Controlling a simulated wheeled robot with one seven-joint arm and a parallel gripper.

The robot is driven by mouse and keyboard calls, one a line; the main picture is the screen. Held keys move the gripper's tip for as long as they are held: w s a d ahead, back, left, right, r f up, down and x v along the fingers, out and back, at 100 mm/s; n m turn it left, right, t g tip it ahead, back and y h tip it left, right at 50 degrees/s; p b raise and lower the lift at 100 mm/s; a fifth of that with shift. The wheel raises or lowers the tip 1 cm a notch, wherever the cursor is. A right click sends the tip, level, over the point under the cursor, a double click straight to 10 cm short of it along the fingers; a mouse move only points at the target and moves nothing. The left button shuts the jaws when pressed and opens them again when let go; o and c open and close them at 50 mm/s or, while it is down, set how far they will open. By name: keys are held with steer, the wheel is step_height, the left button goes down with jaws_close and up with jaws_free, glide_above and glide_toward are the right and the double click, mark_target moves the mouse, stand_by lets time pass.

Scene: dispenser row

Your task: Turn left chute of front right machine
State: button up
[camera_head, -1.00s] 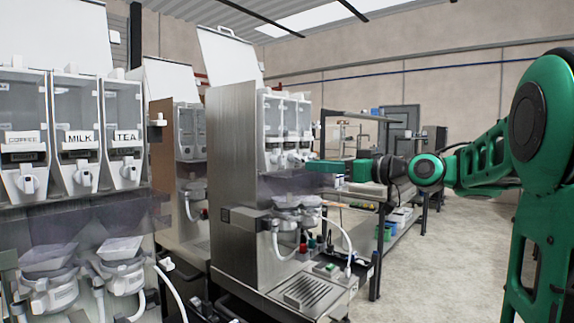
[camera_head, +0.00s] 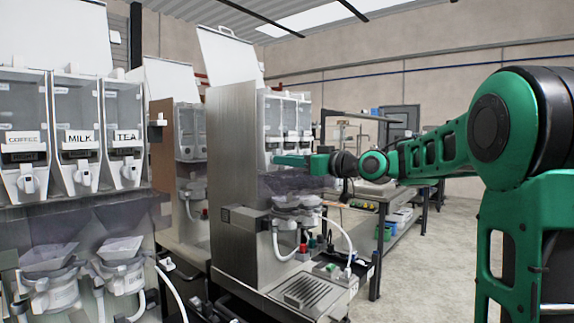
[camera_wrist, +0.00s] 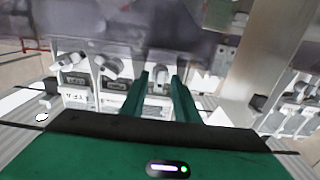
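The front right machine (camera_head: 235,185) is a tall metal-sided dispenser with clear canisters (camera_head: 288,115) on its front. My gripper (camera_head: 275,160) is at the chutes below these canisters and hides part of them in the head view. The wrist view looks upside down and shows a row of white chutes. The left chute (camera_wrist: 161,80) shows at the right end of that row, between my two green fingertips (camera_wrist: 160,75). The fingers are apart, with a gap around it; I cannot tell whether they touch it. Two other chutes (camera_wrist: 110,68) (camera_wrist: 71,60) show to the left.
Another dispenser with COFFEE, MILK and TEA canisters (camera_head: 78,130) stands at the near left. A further machine (camera_head: 180,150) stands behind. Mixing bowls (camera_head: 297,205) and a drip tray (camera_head: 306,292) lie below my gripper. The floor (camera_head: 440,240) at right is clear.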

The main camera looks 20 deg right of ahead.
jaws_close()
steer(key=shift+n, duration=0.4)
steer(key=n, duration=2.2)
steer(key=shift+a+f+n, duration=0.2)
steer(key=shift+f+n, duration=0.1)
steer(key=shift+f, duration=0.1)
steer(key=shift+n, duration=0.3)
